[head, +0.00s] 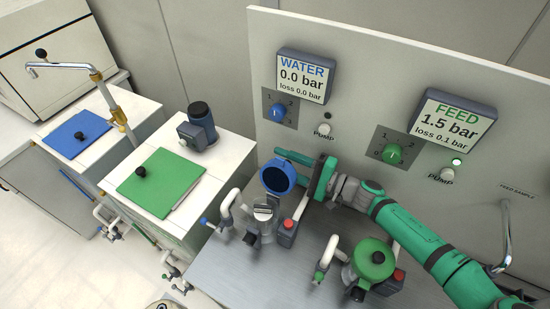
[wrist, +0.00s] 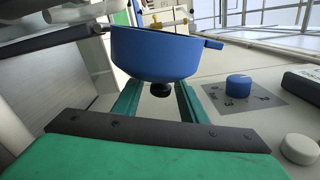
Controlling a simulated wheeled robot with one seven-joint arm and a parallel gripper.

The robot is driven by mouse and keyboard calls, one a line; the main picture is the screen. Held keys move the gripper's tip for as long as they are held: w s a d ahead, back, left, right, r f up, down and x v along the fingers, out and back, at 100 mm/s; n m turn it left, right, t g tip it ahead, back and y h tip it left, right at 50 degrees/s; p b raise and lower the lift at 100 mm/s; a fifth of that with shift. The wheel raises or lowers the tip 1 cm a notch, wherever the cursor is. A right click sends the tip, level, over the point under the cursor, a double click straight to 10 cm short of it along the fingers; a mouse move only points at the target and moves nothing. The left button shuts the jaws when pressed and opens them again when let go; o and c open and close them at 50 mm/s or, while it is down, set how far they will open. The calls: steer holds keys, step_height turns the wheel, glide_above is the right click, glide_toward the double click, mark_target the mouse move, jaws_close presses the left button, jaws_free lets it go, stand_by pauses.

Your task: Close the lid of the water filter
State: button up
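The water filter (head: 264,212) is a metal housing on the steel bench in the head view. Its blue lid (head: 278,178) stands open, tipped up, with its hollow inside facing the head camera. In the wrist view the lid (wrist: 155,55) shows its rounded outside and a black knob (wrist: 160,90). My green gripper (head: 297,168) is on the panel side of the lid, behind it in the head view. In the wrist view its two fingers (wrist: 157,98) are spread apart with the knob showing between them. I cannot tell whether they touch the lid. One finger is partly hidden in the head view.
The feed filter, with a green lid (head: 374,259), stands to the right on the bench. A panel with a blue dial (head: 278,111) and a green dial (head: 391,154) rises close behind my gripper. Tanks with blue (head: 77,134) and green (head: 161,183) covers stand left.

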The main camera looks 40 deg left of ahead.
steer(key=shift+x, duration=1.35)
steer(key=shift+c, duration=0.4)
jaws_close()
steer(key=shift+d, duration=0.1)
